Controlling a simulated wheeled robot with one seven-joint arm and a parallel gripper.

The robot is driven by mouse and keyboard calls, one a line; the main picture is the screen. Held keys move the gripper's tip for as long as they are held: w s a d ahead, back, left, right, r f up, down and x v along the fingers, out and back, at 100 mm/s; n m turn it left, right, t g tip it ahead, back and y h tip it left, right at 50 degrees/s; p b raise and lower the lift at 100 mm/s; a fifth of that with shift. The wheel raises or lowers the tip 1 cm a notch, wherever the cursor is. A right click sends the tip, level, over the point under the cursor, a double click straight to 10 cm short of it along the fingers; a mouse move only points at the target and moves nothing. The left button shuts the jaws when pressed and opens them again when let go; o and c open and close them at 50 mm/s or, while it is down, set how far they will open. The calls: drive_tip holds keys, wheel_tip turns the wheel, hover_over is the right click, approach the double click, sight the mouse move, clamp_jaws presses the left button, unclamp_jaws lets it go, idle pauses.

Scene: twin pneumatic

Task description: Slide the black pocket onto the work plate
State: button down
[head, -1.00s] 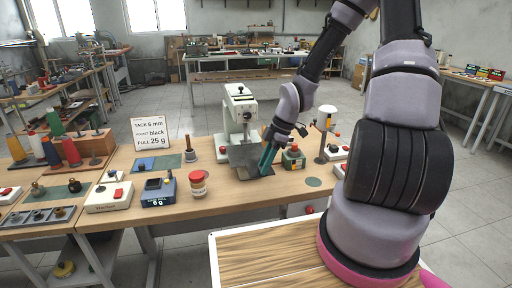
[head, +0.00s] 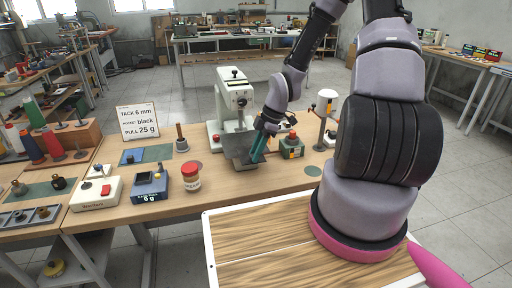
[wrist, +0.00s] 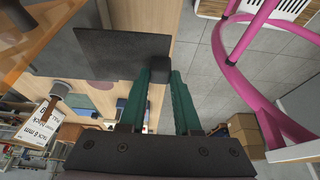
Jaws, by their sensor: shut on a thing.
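The black pocket (head: 238,148), a flat dark grey-black sheet, is in front of the white machine (head: 234,98) in the head view and looks tilted. My gripper (head: 258,150) has teal fingers and is at the pocket's right side. In the wrist view my gripper (wrist: 160,75) is shut on a small dark block at the edge of the pocket (wrist: 115,52). The work plate is not clearly distinguishable; the pocket and fingers cover the machine's lower front. I cannot tell whether the pocket touches the plate.
A red-lidded jar (head: 191,177), a blue gauge (head: 149,187) and a sign reading "TACK 6 mm, POCKET black, PULL 25 g" (head: 138,121) are to the left. The front table edge is clear.

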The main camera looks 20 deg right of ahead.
sight(247, 148)
drive_tip(key=shift+w+f, duration=0.25)
drive_tip(key=shift+f, duration=0.4)
drive_tip(key=shift+w, duration=4.1)
drive_tip(key=shift+f, duration=0.35)
drive_tip(key=c, duration=0.5)
unclamp_jaws()
drive_tip(key=shift+c, duration=0.2)
